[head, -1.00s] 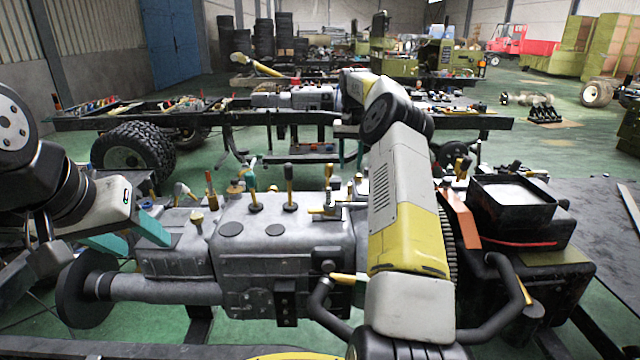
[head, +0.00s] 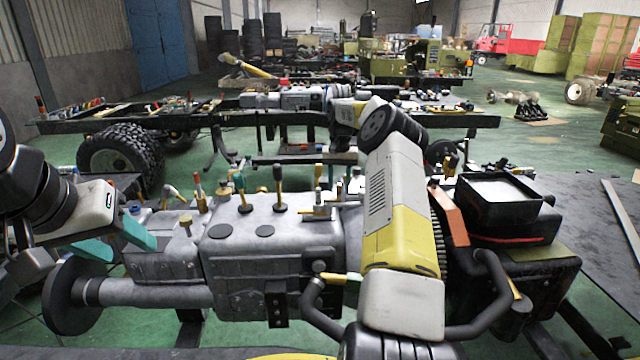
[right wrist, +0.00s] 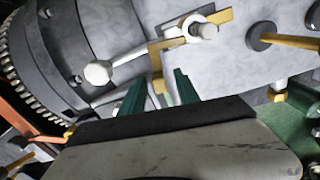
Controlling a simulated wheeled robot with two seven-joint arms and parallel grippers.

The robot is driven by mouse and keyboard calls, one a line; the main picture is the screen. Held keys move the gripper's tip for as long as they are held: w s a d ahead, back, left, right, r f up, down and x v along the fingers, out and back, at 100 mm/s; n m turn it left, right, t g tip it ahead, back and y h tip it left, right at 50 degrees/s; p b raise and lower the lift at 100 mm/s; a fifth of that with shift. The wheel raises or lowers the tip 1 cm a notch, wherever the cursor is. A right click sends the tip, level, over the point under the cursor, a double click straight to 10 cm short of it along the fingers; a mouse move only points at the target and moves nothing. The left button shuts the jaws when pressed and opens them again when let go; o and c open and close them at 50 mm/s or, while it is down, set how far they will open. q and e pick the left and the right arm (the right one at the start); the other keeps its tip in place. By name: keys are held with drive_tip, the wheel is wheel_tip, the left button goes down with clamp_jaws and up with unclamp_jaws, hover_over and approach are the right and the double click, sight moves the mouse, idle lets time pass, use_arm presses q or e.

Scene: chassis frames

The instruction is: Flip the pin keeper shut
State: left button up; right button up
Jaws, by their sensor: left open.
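In the right wrist view, a pale metal lever with a ball end (right wrist: 98,73) lies across a brass bracket (right wrist: 157,66) on the grey gearbox housing; I take it for the pin keeper. Its other end meets a brass plate with a pale round pin (right wrist: 203,30). My right gripper (right wrist: 160,76) has its two teal fingers apart on either side of the bracket's lower arm; contact cannot be told. In the head view its fingers are not clearly visible beside my arm. My left gripper (head: 122,238) is open and empty near the gearbox's left end.
The grey gearbox (head: 265,250) carries several upright levers, among them a brass-stemmed one (head: 278,188). In the right wrist view a brass pin with a dark collar (right wrist: 262,36) stands at right. A black box (head: 497,195) and bent black pipes (head: 490,300) stand right of my right arm.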

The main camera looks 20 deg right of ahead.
clamp_jaws()
drive_tip(key=shift+w+a+r+n, duration=0.15)
drive_tip(key=shift+a+n, duration=0.2)
drive_tip(key=shift+n, duration=0.55)
drive_tip(key=shift+o, duration=0.2)
unclamp_jaws()
